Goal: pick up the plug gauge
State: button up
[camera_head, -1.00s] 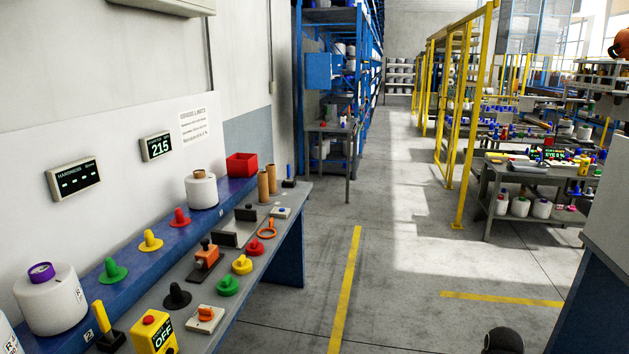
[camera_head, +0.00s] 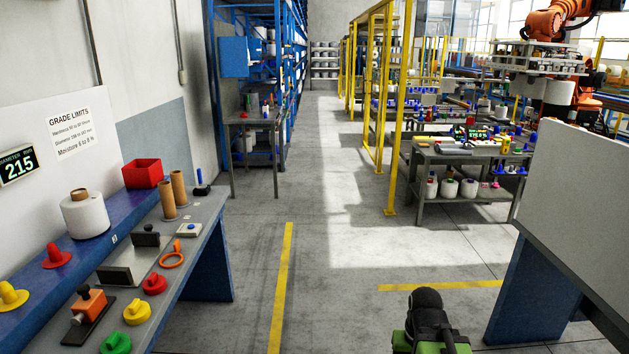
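I cannot tell for certain which item is the plug gauge. A small upright piece with a blue top and dark lower part (camera_head: 200,183) stands at the far end of the left bench and could be it. An orange ring with a short handle (camera_head: 172,256) lies nearer on the same bench. Red (camera_head: 154,284), yellow (camera_head: 137,312) and green (camera_head: 116,343) knob-shaped pieces lie along its front edge. A dark rounded part of my arm, with green below it, shows at the bottom. My gripper's fingers are not in view.
The left bench (camera_head: 205,215) also holds cardboard tubes (camera_head: 179,188), a red bin (camera_head: 143,173) and a white bobbin (camera_head: 85,215). A blue-legged structure with a grey panel (camera_head: 583,210) stands close at right. The floor between (camera_head: 330,300) is clear.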

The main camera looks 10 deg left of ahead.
aim_at(202, 186)
jog(key=z, duration=0.05)
jog(key=i, duration=5.05)
jog(key=u, duration=4)
jog(key=i, duration=0.95)
jog(key=z, duration=0.1)
